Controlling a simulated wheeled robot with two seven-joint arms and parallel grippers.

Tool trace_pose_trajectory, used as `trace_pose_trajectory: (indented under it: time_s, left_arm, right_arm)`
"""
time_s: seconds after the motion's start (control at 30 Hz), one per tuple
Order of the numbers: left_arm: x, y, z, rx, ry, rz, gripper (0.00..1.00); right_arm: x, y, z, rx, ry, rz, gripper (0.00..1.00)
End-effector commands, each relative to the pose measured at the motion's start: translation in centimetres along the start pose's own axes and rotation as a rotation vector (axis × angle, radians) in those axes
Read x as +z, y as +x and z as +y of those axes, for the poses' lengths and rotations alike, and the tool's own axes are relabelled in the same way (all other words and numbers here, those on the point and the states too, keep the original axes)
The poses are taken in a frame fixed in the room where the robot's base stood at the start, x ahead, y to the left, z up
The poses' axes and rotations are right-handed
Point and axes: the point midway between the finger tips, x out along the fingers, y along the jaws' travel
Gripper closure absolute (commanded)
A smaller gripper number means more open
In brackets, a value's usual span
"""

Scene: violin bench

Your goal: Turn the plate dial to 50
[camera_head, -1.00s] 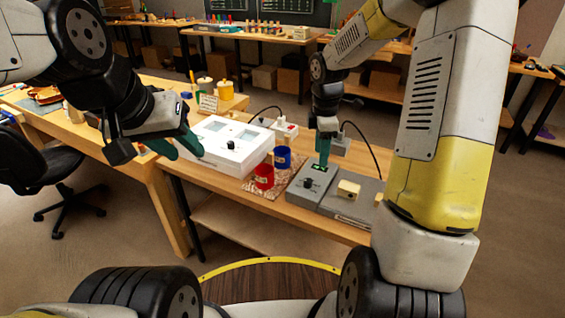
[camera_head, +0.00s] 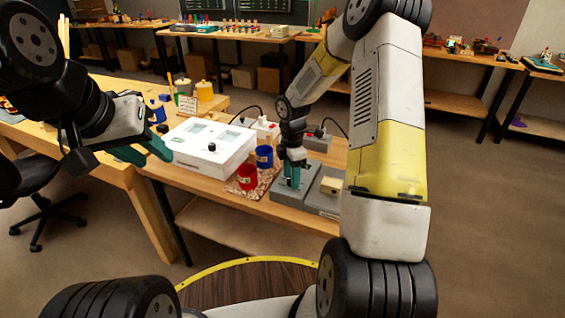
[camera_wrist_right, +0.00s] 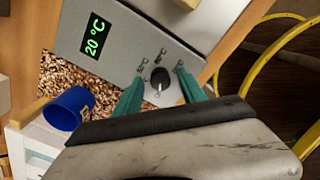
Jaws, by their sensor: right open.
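The grey hot plate unit (camera_head: 262,198) stands at the front of the bench; its display (camera_wrist_right: 95,34) reads 20 °C in the right wrist view. Its black dial (camera_wrist_right: 159,79) has a pale pointer line and small printed labels around it, too blurred to read surely. My right gripper (camera_head: 290,184) is low over the unit. In the right wrist view its green fingertips (camera_wrist_right: 158,88) are apart, one on each side of the dial; I cannot tell whether they touch it. My left gripper (camera_head: 143,152) is open and empty, left of the white box.
A white box (camera_head: 207,150) with a black knob is further left.

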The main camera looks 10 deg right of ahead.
Motion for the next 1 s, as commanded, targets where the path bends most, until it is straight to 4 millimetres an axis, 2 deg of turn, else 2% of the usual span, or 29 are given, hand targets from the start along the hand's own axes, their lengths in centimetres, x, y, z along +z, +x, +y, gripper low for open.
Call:
trace_pose_trajectory:
  time_s: [0.17, 0.4, 0.73, 1.0]
  left_arm:
    - [0.00, 0.00, 0.00, 0.000, 0.000, 0.000, 0.64]
    - [0.00, 0.00, 0.00, 0.000, 0.000, 0.000, 0.64]
    - [0.00, 0.00, 0.00, 0.000, 0.000, 0.000, 0.64]
    - [0.00, 0.00, 0.00, 0.000, 0.000, 0.000, 0.64]
  right_arm:
    - [0.00, -0.02, 0.00, 0.000, 0.000, 0.000, 0.54]
    - [0.00, -0.05, 0.01, 0.000, 0.000, 0.000, 1.00]
    - [0.00, -0.08, 0.02, 0.001, 0.026, 0.000, 1.00]
    - [-0.02, -0.13, 0.04, 0.001, 0.168, -0.001, 1.00]
